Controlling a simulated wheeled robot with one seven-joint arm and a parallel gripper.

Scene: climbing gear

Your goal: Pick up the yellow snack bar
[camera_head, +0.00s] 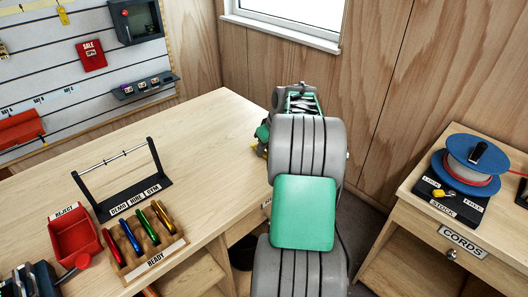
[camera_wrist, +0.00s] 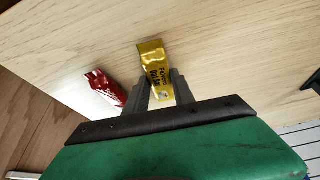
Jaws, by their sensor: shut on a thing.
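The yellow snack bar (camera_wrist: 152,58) shows in the wrist view, a shiny yellow wrapper with dark print. My gripper (camera_wrist: 161,84) is shut on it, with one dark finger on each side of the wrapper. The bar's far end sticks out beyond the fingertips. The wood tabletop lies behind it; I cannot tell whether the bar touches it.
A red wrapped bar (camera_wrist: 106,88) lies left of the fingers in the wrist view. On the workbench (camera_head: 215,125) are a dark rack (camera_head: 128,190), a red reject tray (camera_head: 75,236) and a wooden block (camera_head: 150,258) with several coloured tools. A cord spool (camera_head: 470,166) stands on the right cabinet.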

